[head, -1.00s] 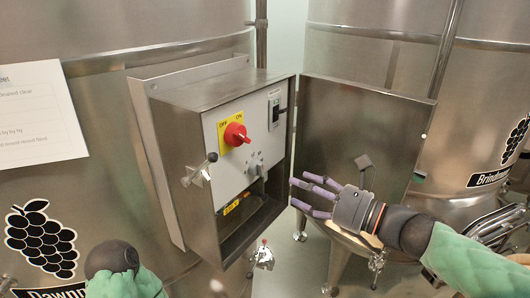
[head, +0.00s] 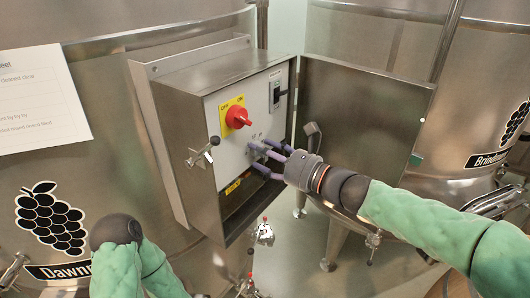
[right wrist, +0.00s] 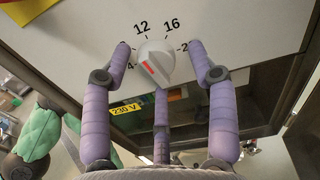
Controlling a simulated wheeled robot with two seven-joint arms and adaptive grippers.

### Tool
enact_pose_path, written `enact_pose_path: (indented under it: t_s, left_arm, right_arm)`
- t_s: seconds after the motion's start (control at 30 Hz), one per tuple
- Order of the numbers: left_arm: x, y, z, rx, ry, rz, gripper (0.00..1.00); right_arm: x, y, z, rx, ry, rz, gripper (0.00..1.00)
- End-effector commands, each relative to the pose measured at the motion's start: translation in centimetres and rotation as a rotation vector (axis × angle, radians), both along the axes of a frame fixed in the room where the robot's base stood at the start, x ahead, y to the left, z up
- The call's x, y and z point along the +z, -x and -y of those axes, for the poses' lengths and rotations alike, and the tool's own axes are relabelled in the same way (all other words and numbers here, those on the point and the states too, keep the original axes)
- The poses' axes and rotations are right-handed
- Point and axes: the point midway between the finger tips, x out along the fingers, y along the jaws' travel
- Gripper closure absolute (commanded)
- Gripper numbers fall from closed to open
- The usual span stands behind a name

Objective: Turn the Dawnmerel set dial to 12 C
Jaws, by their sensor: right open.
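The set dial (right wrist: 155,62) is a pale round knob with a red mark, on the light panel inside the open steel box. In the right wrist view the red mark is on the knob's left side, near a partly hidden 4; the printed 12 and 16 are above the knob. My right gripper (head: 260,155) is open, its purple fingers reaching into the box at the dial. In the right wrist view the fingers (right wrist: 160,58) stand around the knob, with gaps on both sides; contact cannot be told. My left gripper is out of view.
A red rotary switch (head: 238,117) on a yellow plate sits above the dial. The box's open door (head: 365,115) stands to the right. A latch handle (head: 203,153) juts from the box's left side. The Dawnmerel vat (head: 110,130) is behind, the Brindmerel vat (head: 480,90) to the right.

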Motion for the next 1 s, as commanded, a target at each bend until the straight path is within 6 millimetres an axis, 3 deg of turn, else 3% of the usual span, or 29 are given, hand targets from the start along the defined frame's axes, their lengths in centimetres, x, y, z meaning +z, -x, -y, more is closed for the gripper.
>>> enact_pose_path:
  t_s: [0.17,0.37,1.0]
  left_arm:
    - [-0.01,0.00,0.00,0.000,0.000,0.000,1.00]
    - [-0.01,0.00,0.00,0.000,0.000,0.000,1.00]
    - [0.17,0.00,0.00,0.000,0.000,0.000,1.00]
  right_arm:
    - [-0.02,0.00,0.00,0.000,0.000,0.000,0.41]
    - [-0.06,-0.01,0.03,-0.001,0.000,-0.001,0.94]
    - [-0.56,0.07,-0.07,-0.001,-0.105,-0.160,0.95]
